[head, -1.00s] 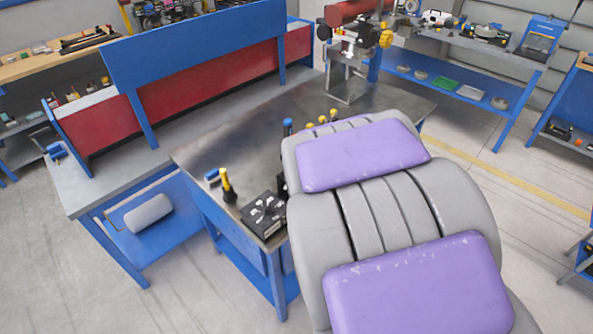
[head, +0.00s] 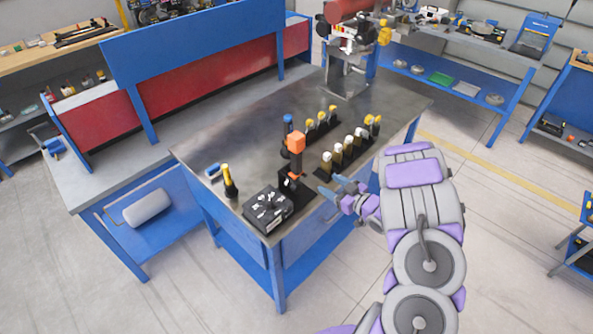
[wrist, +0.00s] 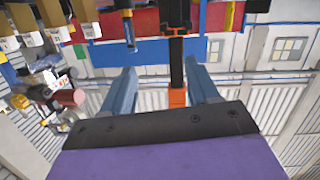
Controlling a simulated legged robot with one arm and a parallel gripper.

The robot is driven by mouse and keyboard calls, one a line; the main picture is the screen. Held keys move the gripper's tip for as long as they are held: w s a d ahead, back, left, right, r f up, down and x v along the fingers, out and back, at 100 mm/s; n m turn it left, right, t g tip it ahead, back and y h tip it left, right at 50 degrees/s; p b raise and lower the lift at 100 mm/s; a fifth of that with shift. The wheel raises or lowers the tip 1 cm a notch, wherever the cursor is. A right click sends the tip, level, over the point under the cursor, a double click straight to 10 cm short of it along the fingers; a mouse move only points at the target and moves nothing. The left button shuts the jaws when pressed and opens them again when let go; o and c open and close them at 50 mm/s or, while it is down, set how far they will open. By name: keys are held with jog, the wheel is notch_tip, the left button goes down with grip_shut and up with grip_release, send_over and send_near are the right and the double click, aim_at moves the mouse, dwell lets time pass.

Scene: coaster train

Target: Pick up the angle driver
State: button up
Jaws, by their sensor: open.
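The likely angle driver (head: 296,143) is an upright tool with an orange block on top and a dark body. It stands in a black holder (head: 300,189) near the front edge of the metal-topped bench. My gripper (head: 332,187) is open and empty, just right of the tool and lower than its orange top. In the wrist view the tool (wrist: 177,50) appears inverted, in line with the gap between my open fingers (wrist: 162,74), nearer the right finger. I cannot tell whether it lies between the fingers or beyond them.
A black box with small bits (head: 267,209) and a yellow-handled tool (head: 229,181) stand left of the holder. A blue-topped tool (head: 287,124) is behind it. Rows of yellow- and white-topped tools (head: 347,146) stand to the right. The bench's left middle (head: 235,135) is mostly clear.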

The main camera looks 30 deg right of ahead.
jog(key=s+a, duration=0.1)
jog(key=t+y, duration=0.1)
jog(key=y, duration=0.1)
send_near(301, 168)
jog(key=w, duration=0.2)
jog(key=w+a, duration=0.2)
jog(key=w, duration=0.1)
jog(key=w+a, duration=0.1)
jog(key=w, duration=0.1)
jog(key=shift+a, duration=0.4)
jog(key=shift+w, duration=0.35)
jog(key=shift+w+d+f, duration=0.1)
jog(key=shift+w+d, duration=0.15)
jog(key=shift+d, duration=0.05)
jog(key=shift+w, duration=0.3)
jog(key=x, duration=0.4)
jog(key=shift+a+f+b, duration=0.1)
jog(key=shift+a+b, duration=0.3)
jog(key=shift+a, duration=0.3)
jog(key=shift+d, duration=0.6)
jog(key=c, duration=0.5)
jog(key=shift+c, duration=0.9)
jog(key=shift+a, duration=0.3)
grip_shut()
